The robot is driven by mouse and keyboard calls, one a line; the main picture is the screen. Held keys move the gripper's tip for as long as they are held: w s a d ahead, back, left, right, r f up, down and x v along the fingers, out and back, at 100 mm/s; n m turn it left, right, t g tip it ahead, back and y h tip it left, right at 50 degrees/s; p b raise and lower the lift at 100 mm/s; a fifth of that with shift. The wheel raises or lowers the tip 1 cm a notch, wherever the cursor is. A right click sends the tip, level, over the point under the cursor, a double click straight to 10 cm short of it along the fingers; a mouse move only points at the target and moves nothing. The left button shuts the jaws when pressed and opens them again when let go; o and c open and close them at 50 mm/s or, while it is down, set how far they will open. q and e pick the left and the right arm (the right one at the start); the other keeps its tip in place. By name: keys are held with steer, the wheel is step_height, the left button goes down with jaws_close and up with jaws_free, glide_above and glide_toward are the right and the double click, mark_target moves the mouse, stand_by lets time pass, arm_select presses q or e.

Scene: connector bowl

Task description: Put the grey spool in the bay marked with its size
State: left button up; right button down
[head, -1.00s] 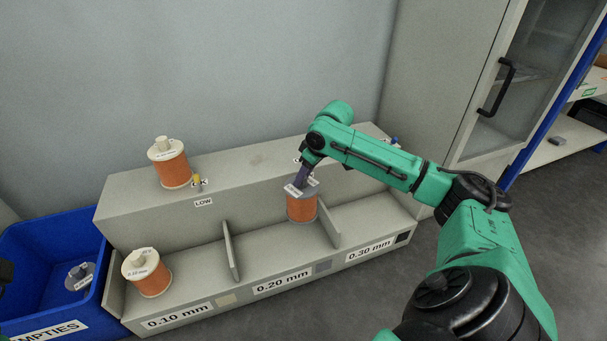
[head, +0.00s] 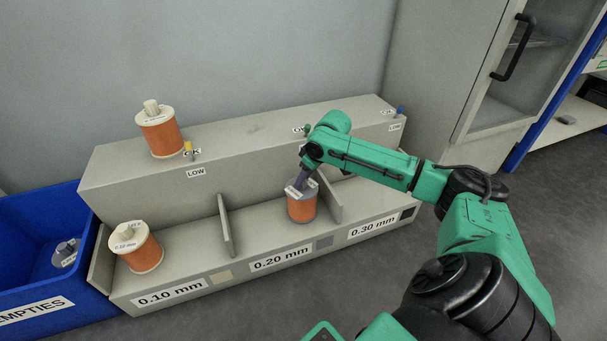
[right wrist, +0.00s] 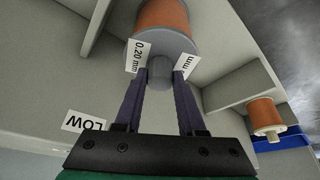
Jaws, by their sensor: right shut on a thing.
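The grey spool (head: 302,207), with grey flanges and orange wire, is upright at the 0.20 mm bay (head: 268,238), left of the divider before the 0.30 mm bay. In the right wrist view the spool (right wrist: 163,32) carries a tag reading 0.20 mm (right wrist: 138,56). My right gripper (head: 301,184) is shut on the grey hub at its top; both fingers (right wrist: 160,80) flank the hub in the right wrist view. Whether the spool's base touches the bay floor I cannot tell. My left gripper is out of view.
A cream spool (head: 136,247) stands in the 0.10 mm bay. Another cream spool (head: 160,130) stands on the rack's upper ledge near a yellow toggle (head: 188,149). The blue empties bin (head: 25,272) at left holds a bare grey spool (head: 66,252). Dividers flank the middle bay.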

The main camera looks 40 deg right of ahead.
steer(key=shift+w+r, duration=0.1)
steer(key=c, duration=0.8)
jaws_free()
steer(key=shift+f, duration=0.2)
steer(key=o, duration=0.3)
